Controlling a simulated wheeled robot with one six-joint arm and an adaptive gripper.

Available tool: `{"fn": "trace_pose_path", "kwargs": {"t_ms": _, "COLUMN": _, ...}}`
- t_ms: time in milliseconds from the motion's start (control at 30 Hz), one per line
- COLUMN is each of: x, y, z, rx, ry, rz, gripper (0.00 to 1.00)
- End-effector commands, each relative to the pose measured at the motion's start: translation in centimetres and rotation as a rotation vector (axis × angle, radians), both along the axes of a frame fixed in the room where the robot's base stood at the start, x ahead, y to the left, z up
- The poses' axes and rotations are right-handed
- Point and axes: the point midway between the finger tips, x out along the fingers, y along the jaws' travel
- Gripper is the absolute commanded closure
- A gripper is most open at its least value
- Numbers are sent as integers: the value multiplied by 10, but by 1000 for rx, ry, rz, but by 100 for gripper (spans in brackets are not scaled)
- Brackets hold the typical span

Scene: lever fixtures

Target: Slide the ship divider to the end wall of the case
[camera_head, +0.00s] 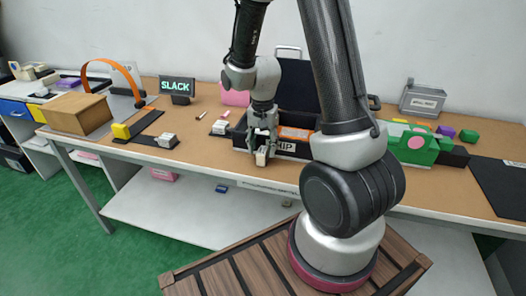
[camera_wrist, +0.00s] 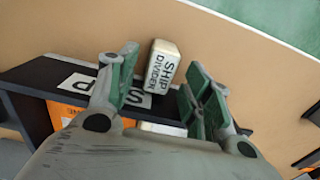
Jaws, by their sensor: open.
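The ship divider's cream block (camera_wrist: 162,66), lettered "SHIP DIVIDER", shows in the wrist view just beyond and between my fingertips. In the head view the pale block (camera_head: 261,158) is at the front side of the black case (camera_head: 237,136). My gripper (camera_head: 262,139) points down over the front of the case. In the wrist view its green-padded fingers (camera_wrist: 162,78) are open, one on each side of the block, with gaps showing. The case wall carries a white "SHIP" label (camera_head: 285,146). My arm hides the right part of the case in the head view.
An orange item (camera_head: 295,132) lies in the case. The case lid (camera_head: 299,93) stands open behind.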

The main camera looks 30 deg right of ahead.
Motion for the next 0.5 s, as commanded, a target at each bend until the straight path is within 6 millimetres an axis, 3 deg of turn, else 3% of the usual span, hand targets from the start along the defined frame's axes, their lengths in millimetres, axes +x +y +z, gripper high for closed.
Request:
{"fn": "trace_pose_path", "kwargs": {"t_ms": 200, "x": 0, "y": 0, "z": -21, "rx": 0, "ry": 0, "rz": 1, "gripper": 50}}
{"fn": "trace_pose_path", "kwargs": {"t_ms": 467, "x": 0, "y": 0, "z": -23, "rx": 0, "ry": 0, "rz": 1, "gripper": 50}}
{"fn": "trace_pose_path", "kwargs": {"t_ms": 500, "x": 0, "y": 0, "z": -23, "rx": 0, "ry": 0, "rz": 1, "gripper": 54}}
